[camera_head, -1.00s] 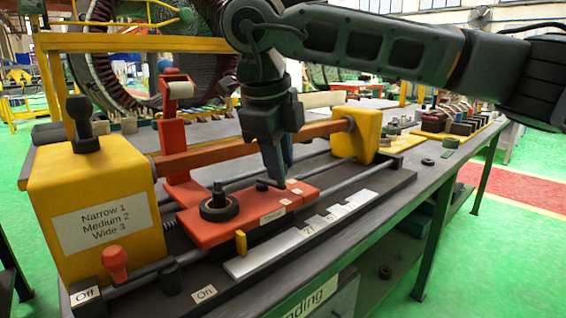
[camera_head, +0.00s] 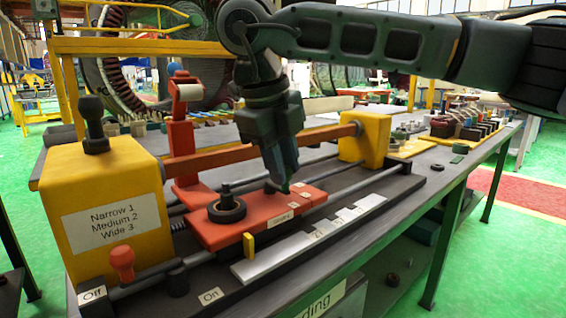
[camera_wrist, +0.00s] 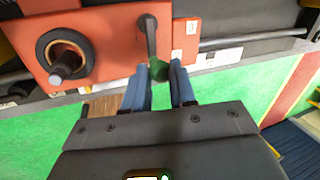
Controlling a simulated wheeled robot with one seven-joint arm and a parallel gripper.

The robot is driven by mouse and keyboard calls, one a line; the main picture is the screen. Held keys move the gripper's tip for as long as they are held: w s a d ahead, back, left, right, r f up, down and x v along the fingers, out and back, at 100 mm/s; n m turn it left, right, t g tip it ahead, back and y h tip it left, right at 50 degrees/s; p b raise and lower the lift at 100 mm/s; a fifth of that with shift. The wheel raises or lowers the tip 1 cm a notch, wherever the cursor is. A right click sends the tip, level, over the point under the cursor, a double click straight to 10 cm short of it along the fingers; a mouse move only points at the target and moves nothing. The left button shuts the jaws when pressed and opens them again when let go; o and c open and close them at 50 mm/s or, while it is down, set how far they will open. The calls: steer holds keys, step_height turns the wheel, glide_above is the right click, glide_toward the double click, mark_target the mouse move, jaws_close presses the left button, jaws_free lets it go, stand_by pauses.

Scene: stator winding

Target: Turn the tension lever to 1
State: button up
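The tension lever (camera_wrist: 148,36) is a short dark arm on the red plate (camera_wrist: 105,40). It points down in the wrist view and ends in a dark green knob (camera_wrist: 159,69). My gripper (camera_wrist: 160,68) has its two blue-grey fingers on either side of this knob, with a narrow gap. Whether both fingers press on it cannot be told. In the head view my gripper (camera_head: 280,186) reaches down to the red plate (camera_head: 213,235) and hides most of the lever.
A black ring with an upright post (camera_head: 227,208) stands on the plate left of my gripper. A yellow block (camera_head: 95,185) carries a width label and a black knob. A red-knobbed lever (camera_head: 122,262) sits by the Off and On labels. An orange bar (camera_head: 250,148) runs behind.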

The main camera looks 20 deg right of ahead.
steer(key=o, duration=0.5)
steer(key=shift+c, duration=0.2)
steer(key=w+v, duration=0.1)
steer(key=v, duration=0.6)
steer(key=shift+s+a+r+p, duration=0.2)
steer(key=shift+s+r+p, duration=0.25)
steer(key=shift+s, duration=0.1)
steer(key=shift+f, duration=0.1)
